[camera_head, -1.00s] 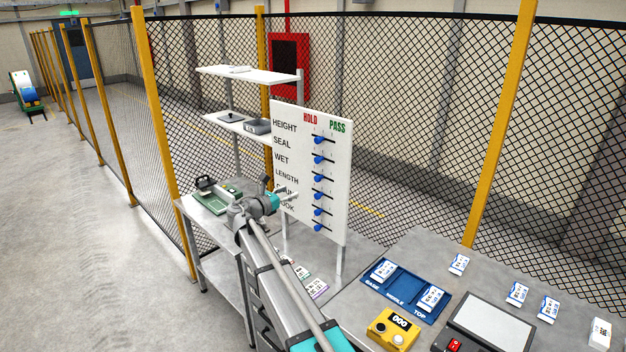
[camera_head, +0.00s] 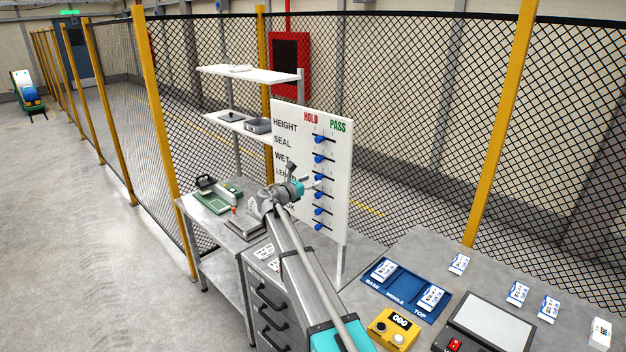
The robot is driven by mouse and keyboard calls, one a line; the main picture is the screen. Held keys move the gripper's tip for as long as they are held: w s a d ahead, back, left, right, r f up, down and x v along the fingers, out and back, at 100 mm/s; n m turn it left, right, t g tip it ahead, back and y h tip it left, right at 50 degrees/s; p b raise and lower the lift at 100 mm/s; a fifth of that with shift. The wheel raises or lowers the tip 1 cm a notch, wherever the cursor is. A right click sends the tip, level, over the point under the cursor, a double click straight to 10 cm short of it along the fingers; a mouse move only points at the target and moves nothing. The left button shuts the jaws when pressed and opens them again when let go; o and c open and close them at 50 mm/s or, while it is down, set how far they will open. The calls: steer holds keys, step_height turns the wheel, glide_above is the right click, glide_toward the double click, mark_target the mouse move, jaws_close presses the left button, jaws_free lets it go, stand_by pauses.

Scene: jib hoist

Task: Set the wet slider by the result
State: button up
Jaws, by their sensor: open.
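A white board (camera_head: 335,210) carries rows labelled HEIGHT, SEAL, WET, LENGTH and others, under the headings HOLD and PASS. Each row has a blue knob on a short dark horizontal track. The wet slider (camera_head: 319,177) is the third knob from the top. It sits toward the left, HOLD end of its track, like the other knobs. My gripper (camera_head: 313,183) is open in front of the board, at or just beside the wet slider. Whether it touches the knob cannot be told. My arm and wrist hide some lower labels.
A blue tray (camera_head: 408,303) marked BASE, MIDDLE, TOP holds cards on the right bench. A yellow button box (camera_head: 393,329) and a grey panel (camera_head: 496,322) stand beside it. A side table (camera_head: 190,208) with a green device is left. White shelves (camera_head: 250,75) stand behind; mesh fencing closes the back.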

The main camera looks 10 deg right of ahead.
mark_target(316, 178)
steer(key=shift+x, duration=1.85)
jaws_close()
